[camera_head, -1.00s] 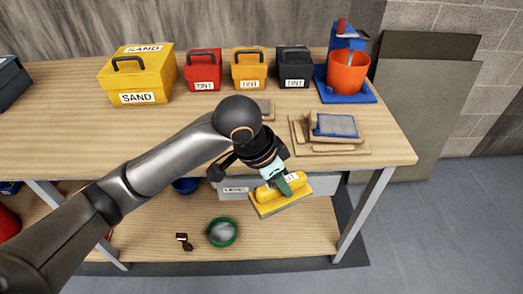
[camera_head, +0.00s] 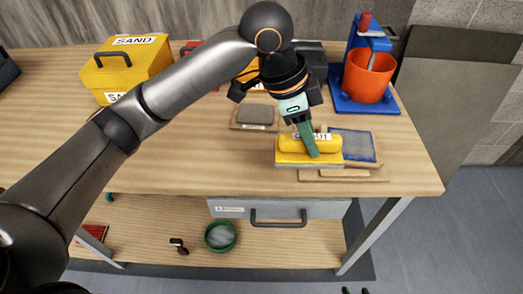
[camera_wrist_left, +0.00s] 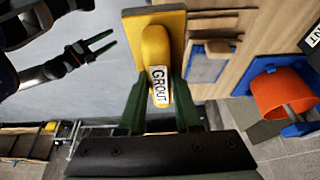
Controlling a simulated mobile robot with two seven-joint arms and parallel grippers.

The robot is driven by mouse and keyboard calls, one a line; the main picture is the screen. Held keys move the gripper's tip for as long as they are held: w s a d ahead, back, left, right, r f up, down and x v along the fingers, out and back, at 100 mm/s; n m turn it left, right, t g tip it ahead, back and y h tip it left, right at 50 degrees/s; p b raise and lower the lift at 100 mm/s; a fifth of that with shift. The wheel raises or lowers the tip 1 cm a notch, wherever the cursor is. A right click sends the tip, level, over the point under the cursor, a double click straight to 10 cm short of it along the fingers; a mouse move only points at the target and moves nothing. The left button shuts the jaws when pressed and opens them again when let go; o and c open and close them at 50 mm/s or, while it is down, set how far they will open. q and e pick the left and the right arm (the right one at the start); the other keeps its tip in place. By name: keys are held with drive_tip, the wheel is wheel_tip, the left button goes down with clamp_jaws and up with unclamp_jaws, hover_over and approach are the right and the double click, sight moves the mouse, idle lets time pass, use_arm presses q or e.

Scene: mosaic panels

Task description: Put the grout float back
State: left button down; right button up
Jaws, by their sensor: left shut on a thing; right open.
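The grout float (camera_head: 290,147) has a yellow handle labelled GROUT on a flat yellow-edged plate; it also shows in the left wrist view (camera_wrist_left: 155,48). My left gripper (camera_head: 311,148) is shut on its handle and holds it at the front right of the workbench, in front of a blue-edged grey panel (camera_head: 356,145) on a wooden holder (camera_head: 345,173). The float partly hides this holder. I cannot tell whether it touches it. My right gripper (camera_wrist_left: 97,47) is open and empty in the left wrist view, away from the float.
An orange bucket (camera_head: 367,78) stands on a blue base at the back right. A grey block (camera_head: 257,114) on a wooden base lies left of the float. A yellow SAND box (camera_head: 128,72) stands at the back left. A grey drawer (camera_head: 230,208) is under the worktop (camera_head: 190,150).

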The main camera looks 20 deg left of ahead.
use_arm(q)
drive_tip(key=w+a+f, duration=0.1)
drive_tip(key=a+f, duration=0.1)
drive_tip(key=a, duration=0.1)
drive_tip(key=w+a+f, duration=0.1)
drive_tip(key=a+f, duration=0.2)
drive_tip(key=a, duration=0.1)
drive_tip(key=w+a+f, duration=0.1)
drive_tip(key=a+f, duration=0.2)
drive_tip(key=shift+w+a+f, duration=0.2)
drive_tip(key=shift+a+f, duration=0.15)
drive_tip(key=shift+f, duration=1.5)
drive_tip(key=shift+f, duration=0.1)
drive_tip(key=c, duration=0.6)
unclamp_jaws()
drive_tip(key=v, duration=1.2)
drive_tip(key=shift+p, duration=0.3)
